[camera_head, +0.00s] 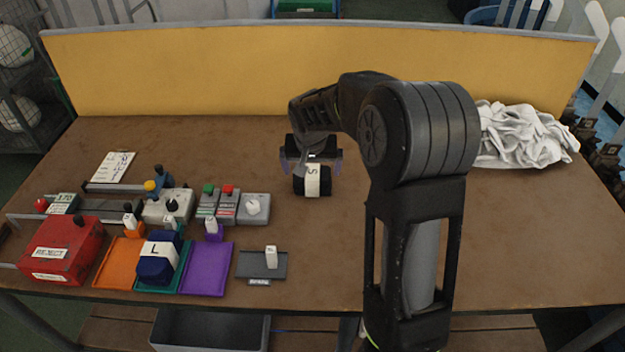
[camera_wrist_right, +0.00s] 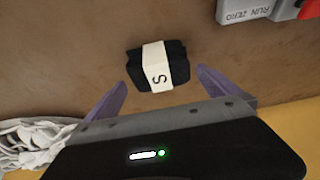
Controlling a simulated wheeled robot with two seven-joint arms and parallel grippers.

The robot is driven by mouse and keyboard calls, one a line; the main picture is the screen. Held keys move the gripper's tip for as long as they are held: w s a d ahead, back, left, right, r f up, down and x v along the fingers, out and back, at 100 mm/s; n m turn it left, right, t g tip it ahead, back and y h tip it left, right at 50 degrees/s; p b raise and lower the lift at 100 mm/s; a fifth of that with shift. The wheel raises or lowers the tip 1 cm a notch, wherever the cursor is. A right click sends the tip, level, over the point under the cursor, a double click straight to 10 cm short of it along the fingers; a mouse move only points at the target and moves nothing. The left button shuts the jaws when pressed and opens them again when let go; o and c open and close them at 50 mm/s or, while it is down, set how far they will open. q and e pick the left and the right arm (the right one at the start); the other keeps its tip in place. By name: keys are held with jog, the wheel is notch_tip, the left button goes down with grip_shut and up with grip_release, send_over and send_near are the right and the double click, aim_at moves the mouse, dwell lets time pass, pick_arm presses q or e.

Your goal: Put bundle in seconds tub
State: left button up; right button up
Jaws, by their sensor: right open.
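A black bundle (camera_head: 313,181) with a white band marked S lies on the brown table, near its middle. It also shows in the right wrist view (camera_wrist_right: 157,66). My right gripper (camera_head: 312,160) is open and empty, with its purple fingers apart behind the bundle in the head view. In the wrist view the bundle lies ahead, between the lines of the fingers. Contact cannot be told. A dark blue bundle (camera_head: 157,262) with a band marked L sits on a teal tray (camera_head: 182,275). No tub readable as "seconds" shows. My left gripper is out of view.
A red box (camera_head: 75,240) labelled REJECT stands left of orange (camera_head: 115,270) and purple (camera_head: 207,275) trays. A dark grey tray (camera_head: 262,265) is beside them. Control boxes (camera_head: 253,208) stand behind. White cloth (camera_head: 520,135) lies at right. A grey tub (camera_head: 210,330) is below the table's front edge.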

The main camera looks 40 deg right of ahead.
aim_at(312, 172)
jog(key=x, duration=0.4)
jog(key=shift+d, duration=0.15)
dwell(0.4)
jog(key=c, duration=1.4)
jog(key=shift+o, duration=0.2)
notch_tip(312, 172, up, 10)
